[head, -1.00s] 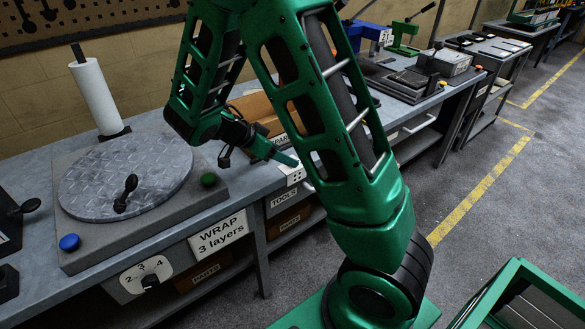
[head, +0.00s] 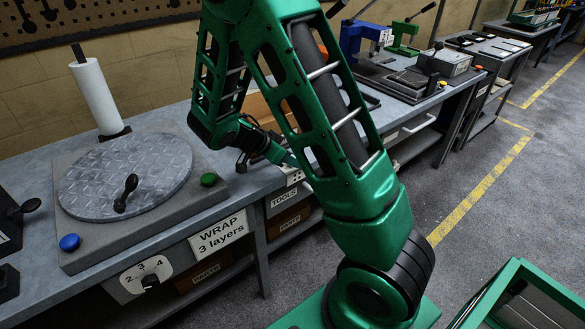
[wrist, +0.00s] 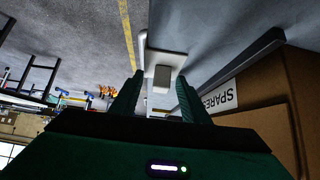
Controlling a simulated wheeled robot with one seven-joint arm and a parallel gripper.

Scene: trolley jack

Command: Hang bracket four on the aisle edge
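A white bracket (head: 294,177) with dark dots on its face is at the aisle-side edge of the bench (head: 255,184), above the TOOLS label. In the wrist view the bracket's pale plate (wrist: 173,60) overlaps the bench edge, and a bent white arm reaches out on the floor side. A block (wrist: 162,79) stands out from the plate toward me. My gripper (wrist: 160,78) is open, its two fingers either side of this block with a gap showing on both sides. In the head view my gripper (head: 287,160) is just above the bracket, partly hidden behind my arm.
A brown SPARES box (wrist: 250,118) stands on the bench close beside my gripper. A round turntable (head: 125,177) with a paper roll (head: 97,95) behind it is at left. Blue (head: 358,40) and green (head: 403,37) presses stand further along. The aisle floor (head: 470,150) is clear.

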